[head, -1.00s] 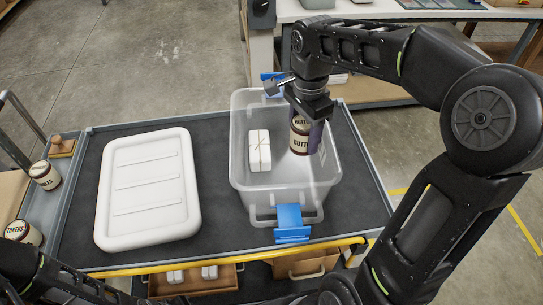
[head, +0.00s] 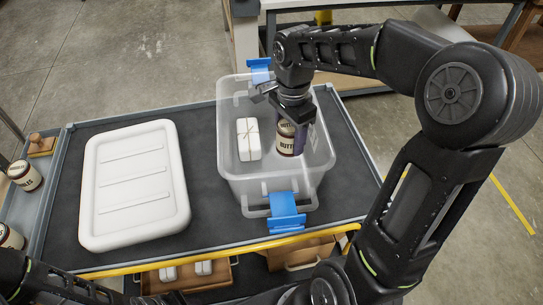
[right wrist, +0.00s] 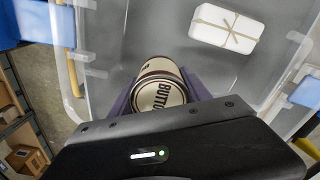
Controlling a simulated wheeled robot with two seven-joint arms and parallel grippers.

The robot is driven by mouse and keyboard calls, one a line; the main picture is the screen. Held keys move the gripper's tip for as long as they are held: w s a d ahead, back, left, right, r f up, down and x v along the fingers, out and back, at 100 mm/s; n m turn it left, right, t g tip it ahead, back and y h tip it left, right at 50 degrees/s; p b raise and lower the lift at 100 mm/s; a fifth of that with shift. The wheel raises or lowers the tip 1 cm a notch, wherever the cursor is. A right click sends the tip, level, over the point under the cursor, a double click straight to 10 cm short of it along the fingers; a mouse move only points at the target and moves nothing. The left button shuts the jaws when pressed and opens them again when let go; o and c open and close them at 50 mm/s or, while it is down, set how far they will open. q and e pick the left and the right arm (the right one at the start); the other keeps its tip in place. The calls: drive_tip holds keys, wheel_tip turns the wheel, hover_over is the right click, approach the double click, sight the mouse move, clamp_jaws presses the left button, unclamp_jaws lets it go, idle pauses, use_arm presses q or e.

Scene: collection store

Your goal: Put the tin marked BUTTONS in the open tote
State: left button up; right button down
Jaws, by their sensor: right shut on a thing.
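The tin marked BUTTONS (head: 286,140) is a cream and dark tin held in my right gripper (head: 299,136), within the walls of the open tote. In the right wrist view the tin (right wrist: 160,92) shows its marked lid between the purple fingers of my right gripper (right wrist: 158,98). The tote (head: 228,176) is clear plastic with blue clips. I cannot tell whether the tin touches the tote's floor. My left gripper is not in view; only part of the left arm shows at lower left.
A tied white packet (head: 248,139) lies in the tote, left of the tin. A white lid (head: 135,185) lies left of the tote on the dark trolley top (head: 200,215). Other tins, one being (head: 25,175), stand at the far left.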

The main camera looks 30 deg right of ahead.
sight(289, 153)
drive_tip(key=shift+f+p, duration=0.3)
drive_tip(key=shift+f, duration=2.75)
drive_tip(key=shift+f, duration=1.9)
drive_tip(key=shift+f, duration=0.1)
drive_tip(key=c, duration=0.5)
unclamp_jaws()
wheel_tip(289, 153, up, 12)
drive_tip(key=shift+r, duration=0.1)
